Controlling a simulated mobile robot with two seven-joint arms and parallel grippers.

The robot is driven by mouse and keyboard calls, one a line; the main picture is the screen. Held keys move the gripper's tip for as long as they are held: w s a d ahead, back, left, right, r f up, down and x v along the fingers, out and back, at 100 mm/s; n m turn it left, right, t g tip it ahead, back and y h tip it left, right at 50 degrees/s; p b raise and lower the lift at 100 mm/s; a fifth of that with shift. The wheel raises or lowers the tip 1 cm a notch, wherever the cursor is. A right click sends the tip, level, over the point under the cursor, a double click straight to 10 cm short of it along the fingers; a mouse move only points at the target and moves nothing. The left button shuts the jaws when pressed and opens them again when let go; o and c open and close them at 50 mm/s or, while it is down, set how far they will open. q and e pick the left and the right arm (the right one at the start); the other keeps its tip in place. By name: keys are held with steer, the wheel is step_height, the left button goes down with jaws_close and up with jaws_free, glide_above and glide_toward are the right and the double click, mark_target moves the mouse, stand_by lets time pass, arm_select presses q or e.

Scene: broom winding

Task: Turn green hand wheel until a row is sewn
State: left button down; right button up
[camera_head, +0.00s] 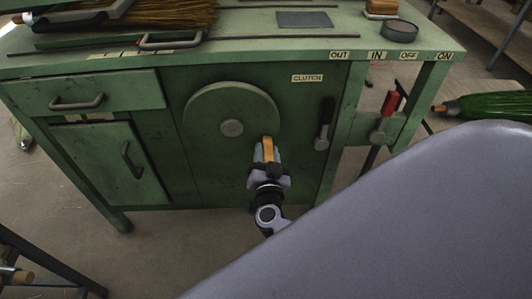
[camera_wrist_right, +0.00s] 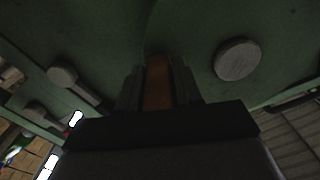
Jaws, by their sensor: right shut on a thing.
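The green hand wheel (camera_head: 215,105) is a round disc on the front of the green bench, with a grey hub (camera_head: 232,128) at its centre. A wooden crank handle (camera_head: 267,148) sticks out near the wheel's lower right rim. My right gripper (camera_head: 266,158) is shut on this handle. In the right wrist view the brown handle (camera_wrist_right: 158,82) stands between the dark fingers (camera_wrist_right: 158,88), and the round hub (camera_wrist_right: 237,60) shows to the right. My left gripper is not in view. No sewn row can be made out on the broom.
A black clutch lever (camera_head: 324,125) and a red-handled lever (camera_head: 385,115) stand right of the wheel. A drawer (camera_head: 110,92) and a cupboard door (camera_head: 95,155) lie to the left. Broom bristles (camera_head: 170,15) lie on the bench top. A large grey surface fills the lower right.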

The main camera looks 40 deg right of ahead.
jaws_close()
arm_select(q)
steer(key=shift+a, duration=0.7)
arm_select(e)
steer(key=shift+w+a+f, duration=0.1)
steer(key=shift+a, duration=0.1)
